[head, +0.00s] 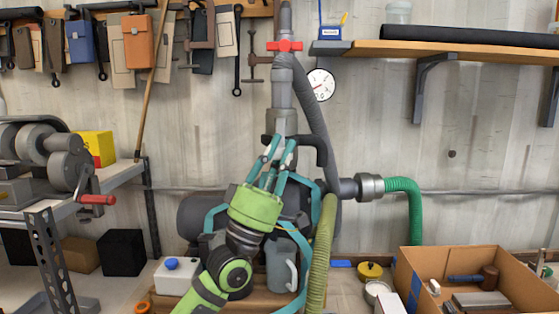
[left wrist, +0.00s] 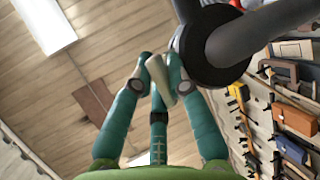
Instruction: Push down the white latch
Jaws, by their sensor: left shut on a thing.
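My left gripper (head: 279,143) has teal fingers and reaches up to a grey vertical pipe (head: 281,122) in the middle of the head view. In the left wrist view, the gripper (left wrist: 160,70) is shut on a small pale piece between its fingertips, which looks like the white latch (left wrist: 158,75). The latch's far end and its mount are hidden by the fingers and the dark round pipe fitting (left wrist: 215,45) just beside them. In the head view I cannot make out the latch behind the fingers. My right gripper is not in view.
A red valve handle (head: 285,46) sits higher on the pipe, with a gauge (head: 321,84) to its right. A green hose (head: 414,210) runs from a side fitting. An open cardboard box (head: 412,268) stands at lower right. A wooden shelf (head: 460,50) is above.

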